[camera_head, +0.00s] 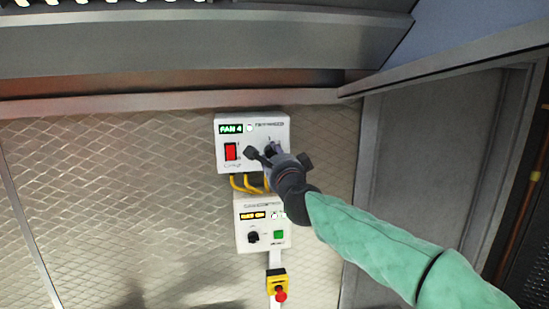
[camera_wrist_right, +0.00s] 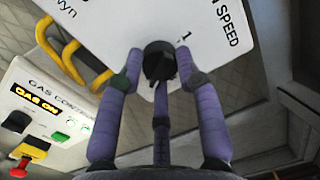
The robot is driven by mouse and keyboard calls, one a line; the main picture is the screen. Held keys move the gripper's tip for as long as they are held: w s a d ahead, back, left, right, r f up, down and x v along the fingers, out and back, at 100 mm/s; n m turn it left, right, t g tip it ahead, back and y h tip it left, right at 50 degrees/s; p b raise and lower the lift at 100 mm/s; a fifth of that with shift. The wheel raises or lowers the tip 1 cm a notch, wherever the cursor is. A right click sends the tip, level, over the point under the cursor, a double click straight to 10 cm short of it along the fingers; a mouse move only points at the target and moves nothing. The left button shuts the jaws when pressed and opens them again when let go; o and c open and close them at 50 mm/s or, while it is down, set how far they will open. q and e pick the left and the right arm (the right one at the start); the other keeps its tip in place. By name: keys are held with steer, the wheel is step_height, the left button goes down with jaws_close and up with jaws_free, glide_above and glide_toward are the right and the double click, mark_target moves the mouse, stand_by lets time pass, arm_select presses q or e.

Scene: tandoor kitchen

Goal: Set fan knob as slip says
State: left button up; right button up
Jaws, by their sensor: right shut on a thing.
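The white fan control box (camera_head: 223,160) is fixed to the quilted metal wall. Its green display (camera_head: 231,129) reads FAN 4, and a red switch (camera_head: 231,151) sits below it. My right gripper (camera_head: 266,152) reaches in from the lower right and hides most of the box's knob side. In the right wrist view its fingers (camera_wrist_right: 160,80) are closed around the black fan knob (camera_wrist_right: 158,58). The words SPEED and a figure 1 show beside the knob. My left gripper is not in view. No slip can be made out.
Below is a gas control box (camera_head: 242,220) with a display reading GAS ON, a black knob (camera_head: 253,237) and a green button (camera_head: 279,234). A red emergency button (camera_head: 281,295) is lower. A hood edge (camera_head: 200,45) spans above.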

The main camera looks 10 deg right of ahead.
steer(key=o, duration=1.2)
steer(key=shift+a, duration=0.1)
steer(key=shift+c, duration=0.2)
steer(key=shift+w, duration=0.15)
steer(key=s, duration=1.2)
steer(key=shift+d+f, duration=0.3)
steer(key=shift+f, duration=0.15)
